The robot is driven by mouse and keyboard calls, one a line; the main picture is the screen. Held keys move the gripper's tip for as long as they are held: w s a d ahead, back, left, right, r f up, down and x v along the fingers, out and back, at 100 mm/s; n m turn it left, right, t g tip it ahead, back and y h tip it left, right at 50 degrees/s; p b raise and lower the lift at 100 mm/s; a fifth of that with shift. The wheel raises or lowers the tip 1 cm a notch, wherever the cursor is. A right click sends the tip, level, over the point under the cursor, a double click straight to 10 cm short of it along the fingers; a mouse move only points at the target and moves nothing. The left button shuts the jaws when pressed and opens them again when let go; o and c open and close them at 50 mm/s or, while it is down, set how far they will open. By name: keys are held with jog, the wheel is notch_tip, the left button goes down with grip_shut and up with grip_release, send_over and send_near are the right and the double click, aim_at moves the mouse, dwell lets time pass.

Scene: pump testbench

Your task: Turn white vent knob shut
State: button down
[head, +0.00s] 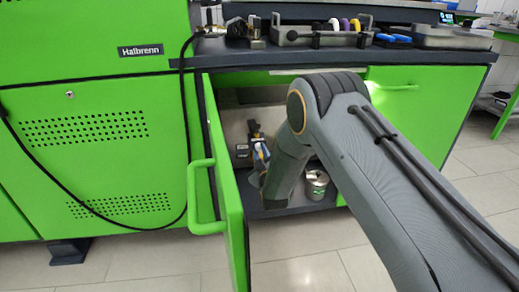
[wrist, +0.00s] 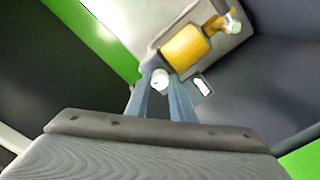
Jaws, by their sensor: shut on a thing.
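The white vent knob (wrist: 160,80) shows in the wrist view between the tips of my gripper (wrist: 161,82). The two blue-grey fingers are shut on it, one on each side. A yellow cylinder (wrist: 186,47) lies just beyond the knob, with a small yellow fitting (wrist: 230,22) farther right. How far the knob is turned cannot be told.
The green cabinet door (head: 225,190) stands open left of my arm. A metal can (head: 316,185) stands on the cabinet floor to the right. A dark fitting (head: 257,140) is inside to the left. The worktop (head: 225,53) above holds a tray (head: 320,38).

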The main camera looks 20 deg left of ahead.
jog(key=n+p, duration=0.2)
jog(key=n, duration=0.2)
jog(key=shift+n+p, duration=0.45)
jog(key=shift+n, duration=1.15)
jog(key=c, duration=1.5)
grip_release()
jog(key=shift+c, duration=0.2)
jog(key=shift+s+d, duration=0.1)
jog(key=p+v, duration=0.2)
jog(key=v, duration=0.5)
jog(key=shift+s, duration=0.3)
jog(key=shift+d, duration=0.1)
